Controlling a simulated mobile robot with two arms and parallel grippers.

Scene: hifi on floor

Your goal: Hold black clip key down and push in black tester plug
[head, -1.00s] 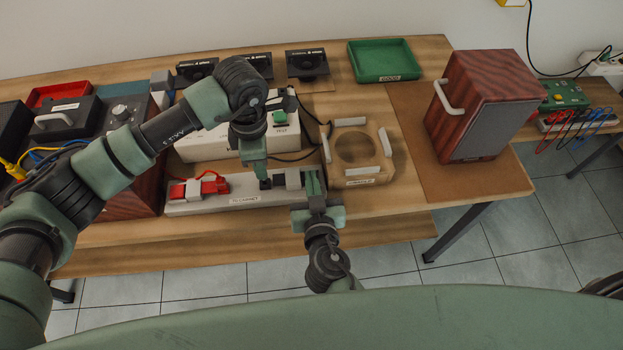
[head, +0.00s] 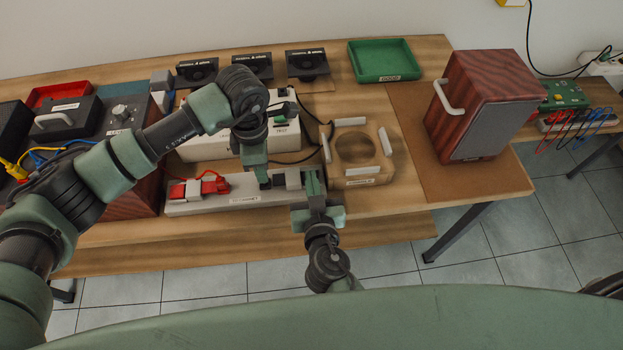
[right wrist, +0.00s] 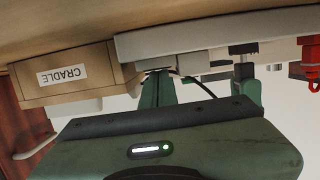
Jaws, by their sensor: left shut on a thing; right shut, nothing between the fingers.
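The black clip (head: 291,178) is a grey-and-dark block on the right end of the pale terminal bar (head: 215,203). My left gripper (head: 264,182) is shut on the black tester plug (right wrist: 243,49), just left of the clip in the head view. The plug is mostly hidden there; whether its tip is inside the clip I cannot tell. My right gripper (head: 314,182) is shut and empty at the bar's right end, beside the clip. It also shows in the right wrist view (right wrist: 158,85), close to the bar. Whether it presses the key is not clear.
A red plug and clip (head: 207,187) sit on the bar's left part. A white tester box (head: 205,143) stands behind it. The wooden cradle (head: 378,172) is close on the right. A speaker cabinet (head: 485,105) and green tray (head: 383,62) stand farther off.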

